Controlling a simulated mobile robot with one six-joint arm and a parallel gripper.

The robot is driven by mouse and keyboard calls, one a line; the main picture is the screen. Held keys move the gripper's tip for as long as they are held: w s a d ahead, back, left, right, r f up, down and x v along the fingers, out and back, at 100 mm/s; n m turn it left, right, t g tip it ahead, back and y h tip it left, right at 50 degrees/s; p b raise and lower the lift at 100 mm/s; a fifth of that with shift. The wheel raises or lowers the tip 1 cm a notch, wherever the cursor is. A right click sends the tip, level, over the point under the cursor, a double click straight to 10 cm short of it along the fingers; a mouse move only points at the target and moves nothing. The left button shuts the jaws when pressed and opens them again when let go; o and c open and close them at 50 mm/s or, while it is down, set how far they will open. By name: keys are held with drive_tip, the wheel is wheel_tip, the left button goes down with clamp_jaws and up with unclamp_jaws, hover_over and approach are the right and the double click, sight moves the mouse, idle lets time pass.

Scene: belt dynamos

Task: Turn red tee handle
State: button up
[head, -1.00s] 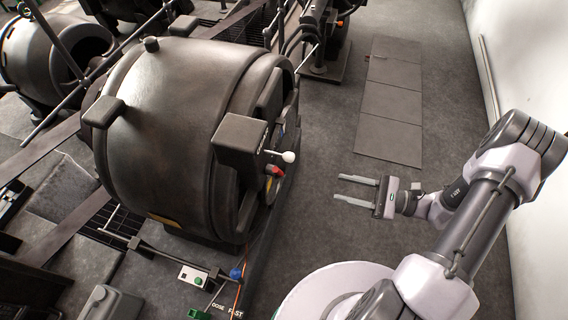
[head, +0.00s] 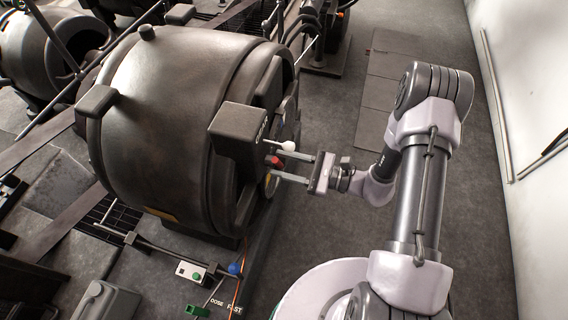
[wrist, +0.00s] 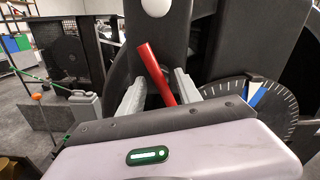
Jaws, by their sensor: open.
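The red tee handle (head: 275,161) is on the near right side of the big dark dynamo (head: 170,110), below a white ball knob (head: 288,146). In the wrist view the red handle (wrist: 156,74) is a tilted bar, leaning up to the left, between the two fingers. My gripper (head: 293,168) is open, its fingertips close to the handle, one finger on each side. In the wrist view my gripper (wrist: 158,88) has a gap on both sides of the bar. I cannot tell whether a finger touches it.
The white ball knob (wrist: 156,6) is just above the handle in the wrist view. A graduated dial (wrist: 262,105) with a blue and white pointer is to the right. A blue ball knob (head: 235,268) stands lower left. Floor to the right is clear.

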clamp_jaws()
drive_tip(key=shift+n, duration=0.3)
idle(1.1)
unclamp_jaws()
drive_tip(key=p+v, duration=0.2)
drive_tip(key=v, duration=1.5)
drive_tip(key=shift+d+p, duration=0.25)
drive_tip(key=shift+p, duration=0.1)
